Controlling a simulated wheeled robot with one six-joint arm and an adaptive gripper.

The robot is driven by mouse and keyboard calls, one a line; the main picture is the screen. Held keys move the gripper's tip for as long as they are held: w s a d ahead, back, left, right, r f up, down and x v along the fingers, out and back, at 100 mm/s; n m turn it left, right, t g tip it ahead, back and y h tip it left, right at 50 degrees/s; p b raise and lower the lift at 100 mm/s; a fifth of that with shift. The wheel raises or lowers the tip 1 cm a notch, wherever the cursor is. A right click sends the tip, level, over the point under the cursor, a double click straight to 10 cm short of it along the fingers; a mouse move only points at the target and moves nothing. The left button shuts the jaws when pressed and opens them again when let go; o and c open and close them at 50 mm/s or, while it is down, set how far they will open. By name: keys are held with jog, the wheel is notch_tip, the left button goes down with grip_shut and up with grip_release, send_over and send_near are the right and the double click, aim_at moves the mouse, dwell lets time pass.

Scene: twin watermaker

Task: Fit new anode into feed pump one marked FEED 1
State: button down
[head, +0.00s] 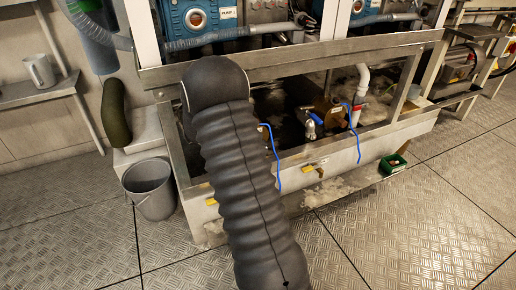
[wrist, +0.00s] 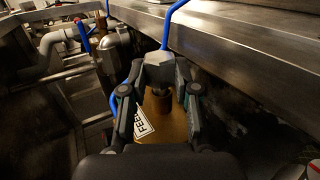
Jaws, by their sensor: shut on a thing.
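In the wrist view my gripper (wrist: 160,78) is shut on a grey blocky piece (wrist: 159,58), which I take to be the anode's head. A dark round part shows directly below it, over a brown-bronze pump body (wrist: 176,128). The body has a white label (wrist: 143,128) reading "FEE"; the rest, including any number, is hidden by a finger. I cannot tell whether the piece is seated in the body or just above it. In the head view my gripper is hidden behind my arm; bronze parts (head: 332,110) show in the framed bay to its right.
Blue cables hang over the bay's front edge (head: 360,143); one (wrist: 174,20) passes close behind the held piece. A steel rail (wrist: 240,65) runs along the right. Grey pipework (wrist: 60,38) stands left. A grey bucket (head: 150,190) and green tray (head: 393,164) are on the floor.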

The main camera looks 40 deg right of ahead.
jog(key=shift+w, duration=0.15)
jog(key=c, duration=0.8)
grip_release()
